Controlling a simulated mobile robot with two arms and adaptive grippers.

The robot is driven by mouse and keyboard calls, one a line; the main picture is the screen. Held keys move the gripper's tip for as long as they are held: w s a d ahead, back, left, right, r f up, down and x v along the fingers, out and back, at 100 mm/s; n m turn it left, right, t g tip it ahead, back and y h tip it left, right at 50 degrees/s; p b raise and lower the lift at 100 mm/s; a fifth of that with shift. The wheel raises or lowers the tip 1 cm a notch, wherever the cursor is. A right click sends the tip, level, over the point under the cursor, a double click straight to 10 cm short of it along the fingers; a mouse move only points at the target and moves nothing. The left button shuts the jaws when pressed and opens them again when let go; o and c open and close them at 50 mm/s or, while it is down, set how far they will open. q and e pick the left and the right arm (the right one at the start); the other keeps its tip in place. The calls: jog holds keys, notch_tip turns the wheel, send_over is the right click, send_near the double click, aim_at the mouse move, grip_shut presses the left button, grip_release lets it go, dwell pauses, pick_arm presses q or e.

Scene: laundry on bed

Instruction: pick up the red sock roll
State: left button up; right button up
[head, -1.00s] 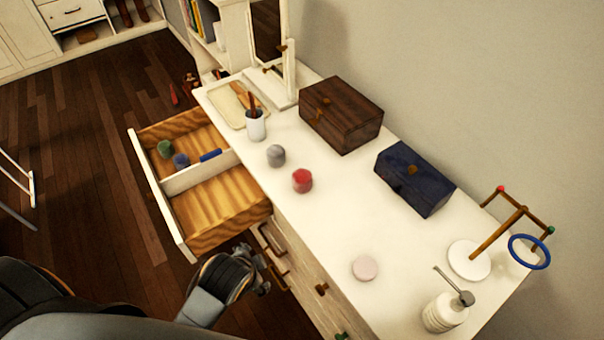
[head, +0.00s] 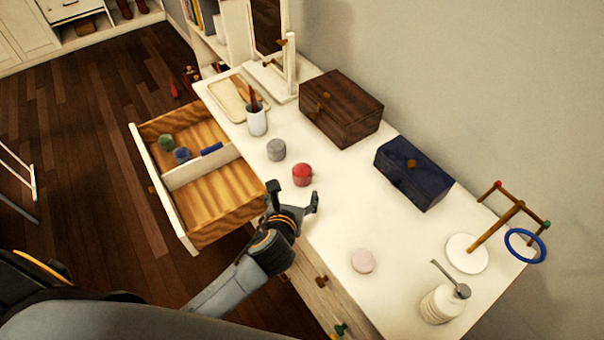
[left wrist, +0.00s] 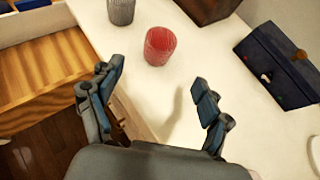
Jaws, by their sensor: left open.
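The red sock roll (head: 302,175) stands on the white dresser top (head: 330,225), near its drawer-side edge. It also shows in the left wrist view (left wrist: 160,46), ahead of my fingers and a little left of the middle between them. My left gripper (head: 293,192) is open and empty, over the dresser's front edge, just short of the red roll and apart from it. Its spread fingers show in the left wrist view (left wrist: 157,90). My right gripper is not in view.
A grey sock roll (head: 276,149) stands close behind the red one. The open drawer (head: 215,205) holds green and dark blue rolls behind a divider. A wooden box (head: 341,108), a navy box (head: 413,174), a pink disc (head: 362,261) and a pump bottle (head: 443,302) stand on the dresser.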

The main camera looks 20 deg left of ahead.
aim_at(302, 173)
pick_arm(q)
jog(key=p+x, duration=0.1)
jog(key=x, duration=1.1)
jog(key=shift+w+f, duration=0.25)
jog(key=shift+f, duration=0.05)
jog(key=shift+c, duration=0.2)
jog(key=c, duration=1.2)
jog(key=shift+r, duration=0.1)
